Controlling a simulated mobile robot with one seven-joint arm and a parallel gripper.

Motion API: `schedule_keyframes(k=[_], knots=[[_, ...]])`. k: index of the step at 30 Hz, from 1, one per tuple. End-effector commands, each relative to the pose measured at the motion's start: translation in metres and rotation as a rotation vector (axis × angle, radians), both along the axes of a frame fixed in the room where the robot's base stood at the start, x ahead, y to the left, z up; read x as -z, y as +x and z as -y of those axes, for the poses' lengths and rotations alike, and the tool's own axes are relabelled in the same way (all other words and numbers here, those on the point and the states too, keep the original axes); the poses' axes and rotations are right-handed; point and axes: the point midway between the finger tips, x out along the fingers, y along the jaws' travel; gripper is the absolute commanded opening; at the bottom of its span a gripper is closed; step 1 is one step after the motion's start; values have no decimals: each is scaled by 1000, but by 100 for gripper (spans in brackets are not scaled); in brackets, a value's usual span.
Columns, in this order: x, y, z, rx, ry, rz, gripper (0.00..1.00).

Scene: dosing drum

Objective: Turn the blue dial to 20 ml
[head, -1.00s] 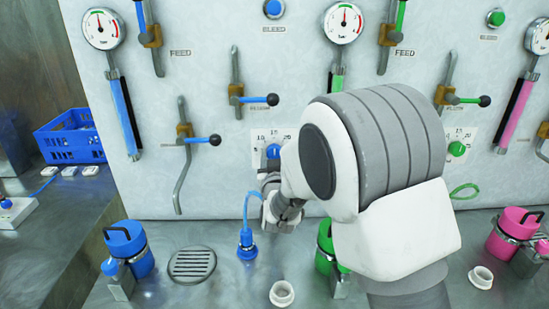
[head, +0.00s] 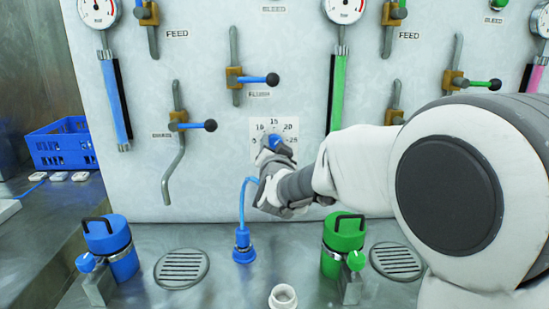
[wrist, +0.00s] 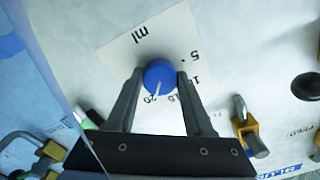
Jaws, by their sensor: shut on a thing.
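The blue dial (head: 273,141) sits on a white scale card (head: 258,127) on the wall panel, marked 5, 10, 15, 20 and 25. My gripper (head: 268,154) is at the dial and partly covers it in the head view. In the wrist view, the fingers of my gripper (wrist: 160,77) are shut on the blue dial (wrist: 160,74), one on each side. The dial's white pointer line points close to the 20 mark, on its 15 side; its exact reading is hard to tell. The 25 mark is hidden in the wrist view.
A blue-handled lever (head: 258,80) is above the card and a black-knobbed lever (head: 195,125) to its left. Below are a blue hose plug (head: 243,246), a blue canister (head: 109,246), a green canister (head: 344,244) and a white cup (head: 283,297).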

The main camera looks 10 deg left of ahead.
Motion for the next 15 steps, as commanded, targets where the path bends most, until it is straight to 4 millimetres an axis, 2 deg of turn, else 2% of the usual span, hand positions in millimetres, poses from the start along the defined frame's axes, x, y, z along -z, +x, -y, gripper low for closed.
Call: schedule_keyframes(k=[15], knots=[[-1, 0, 0, 1, 78, -18, 0]])
